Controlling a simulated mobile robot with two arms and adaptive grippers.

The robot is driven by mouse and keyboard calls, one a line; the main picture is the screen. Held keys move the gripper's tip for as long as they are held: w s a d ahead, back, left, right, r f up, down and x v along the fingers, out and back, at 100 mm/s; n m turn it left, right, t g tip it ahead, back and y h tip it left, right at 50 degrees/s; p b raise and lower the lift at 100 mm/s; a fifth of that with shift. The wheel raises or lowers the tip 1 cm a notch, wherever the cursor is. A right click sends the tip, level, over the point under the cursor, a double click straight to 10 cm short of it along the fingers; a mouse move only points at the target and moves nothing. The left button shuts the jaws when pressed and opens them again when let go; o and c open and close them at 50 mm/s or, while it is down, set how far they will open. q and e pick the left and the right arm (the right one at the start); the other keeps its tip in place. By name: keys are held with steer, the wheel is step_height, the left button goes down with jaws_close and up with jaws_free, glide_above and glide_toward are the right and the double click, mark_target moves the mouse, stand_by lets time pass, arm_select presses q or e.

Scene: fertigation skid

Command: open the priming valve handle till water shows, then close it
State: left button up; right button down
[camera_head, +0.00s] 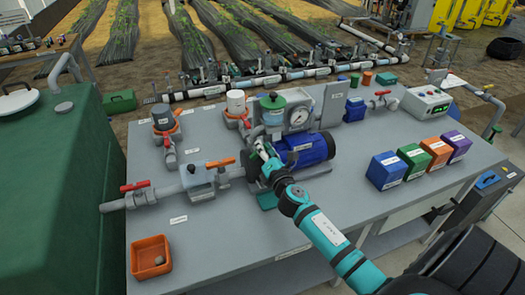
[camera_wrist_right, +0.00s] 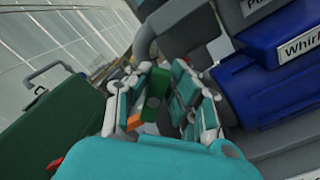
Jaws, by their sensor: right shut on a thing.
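My right gripper (camera_head: 262,152) reaches over the bench to the pump, at the near left of its blue motor (camera_head: 304,150). In the right wrist view its fingers (camera_wrist_right: 166,98) are closed around a small green handle (camera_wrist_right: 154,91), which I take to be the priming valve handle. The fingers hide much of the handle, and its angle cannot be told. A pot with a clear body and green lid (camera_head: 272,108) stands on the pump beyond the gripper. I cannot make out any water. My left gripper is not in view.
An orange valve lever (camera_head: 221,162) and a red one (camera_head: 135,186) sit on the pipe to the left. A gauge panel (camera_head: 299,116) stands behind the pump. Several coloured boxes (camera_head: 411,158) are at the right. An orange tray (camera_head: 151,258) lies front left. The bench front (camera_head: 230,235) is clear.

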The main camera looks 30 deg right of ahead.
steer(key=m, duration=0.2)
steer(key=f+m+b, duration=0.1)
steer(key=m, duration=0.1)
steer(key=shift+m, duration=1.8)
steer(key=c, duration=1.2)
jaws_free()
steer(key=shift+a, duration=0.1)
steer(key=shift+c, duration=0.2)
steer(key=shift+s, duration=0.45)
steer(key=v, duration=1.1)
steer(key=shift+o, duration=0.4)
